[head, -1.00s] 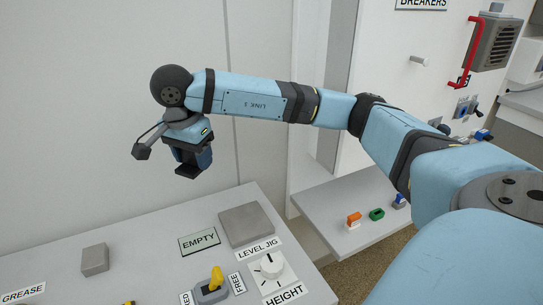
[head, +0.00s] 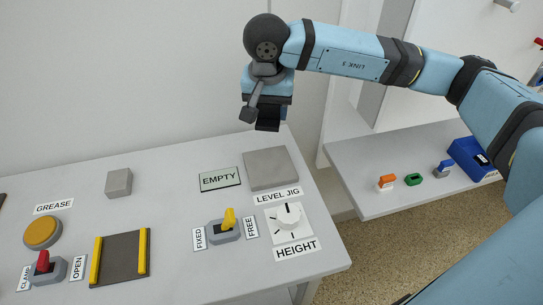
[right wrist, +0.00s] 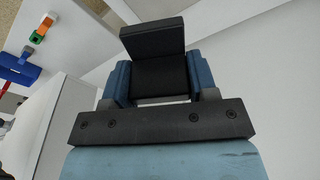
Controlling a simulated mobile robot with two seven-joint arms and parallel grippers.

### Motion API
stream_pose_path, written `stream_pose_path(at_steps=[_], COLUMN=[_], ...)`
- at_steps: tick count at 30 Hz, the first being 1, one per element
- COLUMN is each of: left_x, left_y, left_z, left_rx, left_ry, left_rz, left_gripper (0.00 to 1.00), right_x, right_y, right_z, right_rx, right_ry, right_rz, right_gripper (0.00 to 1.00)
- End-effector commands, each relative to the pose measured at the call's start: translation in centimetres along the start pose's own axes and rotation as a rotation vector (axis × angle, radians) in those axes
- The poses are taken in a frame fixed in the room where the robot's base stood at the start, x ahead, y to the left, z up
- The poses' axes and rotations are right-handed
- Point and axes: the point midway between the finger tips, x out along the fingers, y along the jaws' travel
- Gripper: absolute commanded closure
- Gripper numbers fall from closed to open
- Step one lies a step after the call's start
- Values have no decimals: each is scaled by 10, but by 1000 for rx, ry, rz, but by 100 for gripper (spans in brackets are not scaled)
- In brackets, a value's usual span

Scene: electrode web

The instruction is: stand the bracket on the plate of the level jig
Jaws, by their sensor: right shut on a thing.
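The bracket (right wrist: 158,65) is a black L-shaped piece in the right wrist view, clasped between the blue fingers of my right gripper (right wrist: 160,82). In the head view the bracket (head: 268,119) hangs dark below my right gripper (head: 267,101), in the air. It appears just above the far edge of the level jig's plate (head: 271,168) in the picture; the exact height gap is hard to tell. The plate is a bare grey square behind the LEVEL JIG label. My left gripper is not in view.
An EMPTY display (head: 220,179) lies left of the plate. A HEIGHT knob (head: 289,217) and a yellow FIXED/FREE lever (head: 228,221) stand in front. A grey block (head: 119,183) sits farther left. A side shelf (head: 365,184) holds small coloured items and a blue bin (head: 471,158).

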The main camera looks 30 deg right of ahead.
Motion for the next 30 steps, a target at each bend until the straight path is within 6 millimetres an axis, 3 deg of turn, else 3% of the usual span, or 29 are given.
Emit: stream_pose_path(at_steps=[3, 9, 17, 24, 30], left_x=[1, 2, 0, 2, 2], left_y=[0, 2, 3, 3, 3], left_z=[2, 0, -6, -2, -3], left_rx=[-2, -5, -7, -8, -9], left_ry=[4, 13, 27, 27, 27], left_rz=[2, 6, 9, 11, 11], left_gripper=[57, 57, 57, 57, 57], right_x=[35, 80, 100, 134, 138], right_y=[0, 0, 0, 0, 0], right_z=[6, 12, 15, 20, 21], right_rx=[1, 1, 2, 2, 2], right_ry=[-3, -1, 0, -1, 0], right_rz=[2, 0, -1, 1, -2], right_gripper=[76, 76, 76, 76, 76])
